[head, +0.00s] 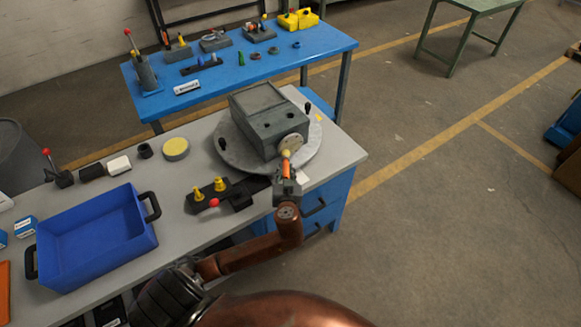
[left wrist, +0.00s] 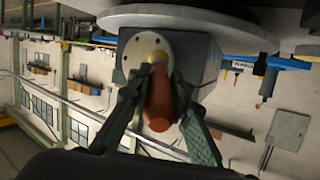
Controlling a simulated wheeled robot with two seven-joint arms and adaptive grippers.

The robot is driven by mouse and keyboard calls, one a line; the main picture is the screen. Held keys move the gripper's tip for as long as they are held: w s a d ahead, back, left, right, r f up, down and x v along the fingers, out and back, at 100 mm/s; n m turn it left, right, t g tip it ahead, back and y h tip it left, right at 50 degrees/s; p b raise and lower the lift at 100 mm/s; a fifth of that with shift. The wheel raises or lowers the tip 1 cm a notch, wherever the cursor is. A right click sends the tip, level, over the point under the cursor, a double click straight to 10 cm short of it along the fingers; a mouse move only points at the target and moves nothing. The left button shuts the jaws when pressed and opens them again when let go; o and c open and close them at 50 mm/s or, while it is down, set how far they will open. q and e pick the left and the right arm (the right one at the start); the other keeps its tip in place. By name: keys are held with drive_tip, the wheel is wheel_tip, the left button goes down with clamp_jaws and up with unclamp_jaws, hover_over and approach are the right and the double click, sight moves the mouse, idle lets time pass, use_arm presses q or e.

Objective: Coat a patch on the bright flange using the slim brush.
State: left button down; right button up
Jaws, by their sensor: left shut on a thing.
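The bright flange (head: 291,142) is a pale round disc with bolt holes on the front face of a grey housing (head: 262,118). In the left wrist view the flange (left wrist: 132,54) is partly covered by the brush. My left gripper (head: 286,178) is shut on the slim brush (head: 286,167), which has an orange handle and a yellowish tip. In the left wrist view the fingers (left wrist: 160,88) clasp the brush handle (left wrist: 158,108). The brush tip overlaps the flange in both views; I cannot tell whether it touches. My right gripper is not in view.
The housing sits on a round grey turntable (head: 228,150) at the bench's right end. A black holder (head: 240,198) with yellow-topped pieces, a yellow round tin (head: 176,149) and a blue bin (head: 95,240) stand to the left. A blue table (head: 240,70) with parts stands behind.

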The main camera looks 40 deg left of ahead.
use_arm(q)
drive_tip(key=shift+s, duration=0.25)
drive_tip(key=shift+a+r+p, duration=0.1)
drive_tip(key=shift+r+p, duration=0.6)
drive_tip(key=shift+r, duration=0.2)
drive_tip(key=shift+w+d+f, duration=0.15)
drive_tip(key=shift+w+d, duration=0.1)
drive_tip(key=shift+w, duration=0.35)
drive_tip(key=shift+w+d+b, duration=1)
drive_tip(key=shift+w+d, duration=0.35)
drive_tip(key=shift+w, duration=1.8)
drive_tip(key=shift+s+a+p, duration=0.35)
drive_tip(key=shift+s+a, duration=0.2)
drive_tip(key=shift+s, duration=0.7)
drive_tip(key=shift+s+a+p, duration=0.3)
drive_tip(key=shift+s+a, duration=0.2)
drive_tip(key=shift+s, duration=0.7)
drive_tip(key=shift+s+a+p, duration=0.35)
drive_tip(key=shift+s+a, duration=0.2)
drive_tip(key=shift+s, duration=0.7)
drive_tip(key=shift+d, duration=0.1)
